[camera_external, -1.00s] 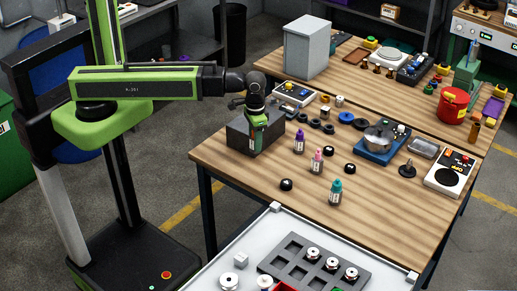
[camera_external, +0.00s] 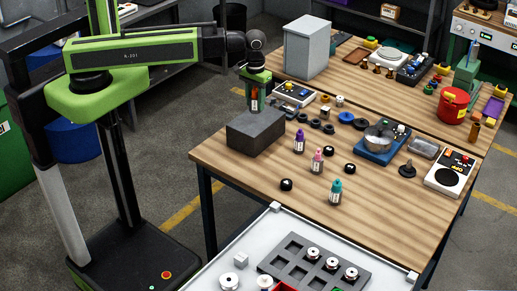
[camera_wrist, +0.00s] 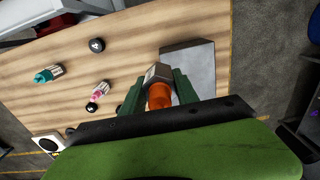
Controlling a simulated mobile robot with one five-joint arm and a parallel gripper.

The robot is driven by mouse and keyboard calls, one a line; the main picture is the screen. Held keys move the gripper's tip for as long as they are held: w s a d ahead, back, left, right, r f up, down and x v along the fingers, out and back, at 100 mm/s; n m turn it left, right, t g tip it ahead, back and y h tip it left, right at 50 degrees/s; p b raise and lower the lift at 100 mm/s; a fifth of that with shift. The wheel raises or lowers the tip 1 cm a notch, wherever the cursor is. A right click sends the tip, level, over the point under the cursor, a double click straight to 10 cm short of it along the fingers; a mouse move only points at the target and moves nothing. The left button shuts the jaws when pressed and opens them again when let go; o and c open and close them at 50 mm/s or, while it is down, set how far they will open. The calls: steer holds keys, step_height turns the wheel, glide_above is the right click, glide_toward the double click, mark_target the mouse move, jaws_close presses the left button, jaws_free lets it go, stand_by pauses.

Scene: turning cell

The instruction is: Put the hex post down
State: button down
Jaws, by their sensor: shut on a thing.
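My gripper (camera_external: 255,98) is shut on the hex post, which shows as a small orange strip (camera_external: 254,104) between the fingers in the external view. In the wrist view my two green fingers (camera_wrist: 158,90) close on the post from both sides. The post has an orange body (camera_wrist: 160,96) and a grey faceted end (camera_wrist: 157,74). In the external view my gripper appears just above and behind the dark grey block (camera_external: 250,135). In the wrist view the block (camera_wrist: 193,62) lies beyond the post. I cannot tell the exact height of the post above it.
The block sits at the left corner of the wooden table (camera_external: 245,175). Purple (camera_external: 299,142), pink (camera_external: 317,160) and teal (camera_external: 335,192) bottles and several black knobs stand right of it. A small panel (camera_external: 294,94) and black rings lie behind.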

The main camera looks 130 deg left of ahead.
steer(key=s+a+f+b, duration=0.1)
steer(key=a+f+b, duration=0.1)
steer(key=a, duration=0.1)
steer(key=s+a+f+b, duration=0.1)
steer(key=a+f+b, duration=0.1)
steer(key=a, duration=0.2)
steer(key=s+a+f+b, duration=0.1)
steer(key=a+f+b, duration=0.2)
steer(key=shift+s+a+f, duration=0.1)
steer(key=shift+s+a, duration=0.2)
steer(key=shift+a, duration=0.05)
steer(key=shift+s+a, duration=0.15)
steer(key=shift+a, duration=0.05)
step_height(320, 180, down, 4)
steer(key=b, duration=0.4)
steer(key=shift+f+b, duration=0.2)
steer(key=shift+b, duration=0.1)
steer(key=c, duration=0.9)
jaws_free()
steer(key=shift+r, duration=0.1)
step_height(320, 180, up, 12)
steer(key=p, duration=1.2)
steer(key=shift+r+p, duration=0.2)
steer(key=shift+p, duration=0.1)
steer(key=shift+f, duration=0.1)
